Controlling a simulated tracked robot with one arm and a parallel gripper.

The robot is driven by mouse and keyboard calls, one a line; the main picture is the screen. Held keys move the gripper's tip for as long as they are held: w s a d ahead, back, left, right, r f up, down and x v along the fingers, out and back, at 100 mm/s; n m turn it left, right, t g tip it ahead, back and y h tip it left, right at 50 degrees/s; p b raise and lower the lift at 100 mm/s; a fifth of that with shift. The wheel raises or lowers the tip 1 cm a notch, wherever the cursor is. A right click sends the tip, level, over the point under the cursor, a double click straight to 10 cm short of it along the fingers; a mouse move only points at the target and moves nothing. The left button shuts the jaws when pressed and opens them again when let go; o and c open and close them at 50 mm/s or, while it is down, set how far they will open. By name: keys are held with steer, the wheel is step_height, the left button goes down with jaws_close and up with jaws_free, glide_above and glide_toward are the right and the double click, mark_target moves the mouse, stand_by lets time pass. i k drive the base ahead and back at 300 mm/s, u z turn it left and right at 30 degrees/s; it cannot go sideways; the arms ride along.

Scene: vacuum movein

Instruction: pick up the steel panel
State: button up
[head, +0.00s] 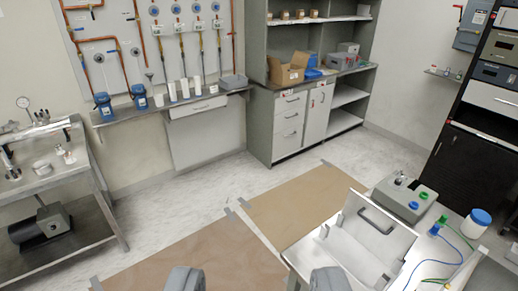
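The steel panel (384,243) is a pale flat plate with a dark bar handle (377,220) near its upper edge. It stands tilted at the left end of the light-topped bench at the lower right. A pale angled piece (345,250) is at its lower left; I cannot tell whether it is part of the panel or a separate stand. My gripper (257,275) shows as two grey fingers at the bottom edge, wide apart with nothing between them.
A grey box (405,199) with green and blue knobs, a blue-lidded jar (475,222) and loose cables are on the bench beside the panel. Brown mats (200,255) cover the open floor. A steel table (60,200) stands left, a grey cabinet (290,125) at the back.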

mark_target(388, 240)
steer(key=u, duration=0.1)
steer(key=i, duration=1.45)
steer(key=z, duration=0.75)
